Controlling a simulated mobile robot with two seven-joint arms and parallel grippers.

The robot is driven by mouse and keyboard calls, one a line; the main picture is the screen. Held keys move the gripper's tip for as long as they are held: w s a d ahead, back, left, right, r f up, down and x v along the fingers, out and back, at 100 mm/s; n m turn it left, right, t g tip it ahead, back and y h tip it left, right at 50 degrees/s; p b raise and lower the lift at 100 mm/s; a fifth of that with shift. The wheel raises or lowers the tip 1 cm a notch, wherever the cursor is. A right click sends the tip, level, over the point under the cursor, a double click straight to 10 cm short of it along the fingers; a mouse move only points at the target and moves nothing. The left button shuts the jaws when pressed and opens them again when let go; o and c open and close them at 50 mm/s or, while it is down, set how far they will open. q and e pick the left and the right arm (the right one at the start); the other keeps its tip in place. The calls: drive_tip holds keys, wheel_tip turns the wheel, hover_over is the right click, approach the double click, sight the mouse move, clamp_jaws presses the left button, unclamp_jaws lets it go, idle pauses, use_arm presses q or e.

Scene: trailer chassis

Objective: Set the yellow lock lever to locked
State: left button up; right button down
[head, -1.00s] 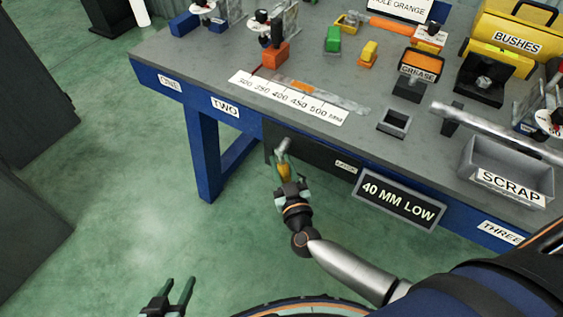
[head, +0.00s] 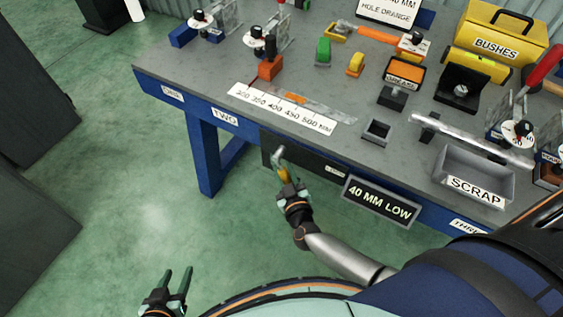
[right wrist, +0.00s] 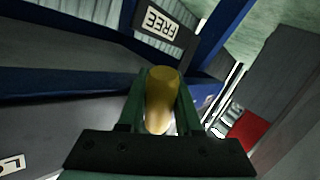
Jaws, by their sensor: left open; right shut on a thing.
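The yellow lock lever (head: 284,174) hangs at the dark panel (head: 306,163) on the front of the blue bench, below the top. A grey metal piece shows at its upper end. My right gripper (head: 288,184) is shut on its yellow handle. In the right wrist view the handle (right wrist: 160,100) sits between both fingers. A FREE label (right wrist: 160,22) shows above it there. A small label (head: 337,171), perhaps LOCK, is on the panel to the right in the head view. My left gripper (head: 178,282) is open and empty over the floor at the lower left.
The 40 MM LOW sign (head: 381,201) hangs on the bench front right of my right gripper. The SCRAP bin (head: 474,178), a ruler strip (head: 282,108) and several fixtures stand on the bench top (head: 190,72).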

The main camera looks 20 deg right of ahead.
drive_tip(key=c, duration=0.6)
unclamp_jaws()
use_arm(q)
drive_tip(key=shift+s+f, duration=0.2)
drive_tip(key=shift+s, duration=0.1)
drive_tip(key=shift+r, duration=0.15)
use_arm(e)
drive_tip(key=shift+s, duration=0.1)
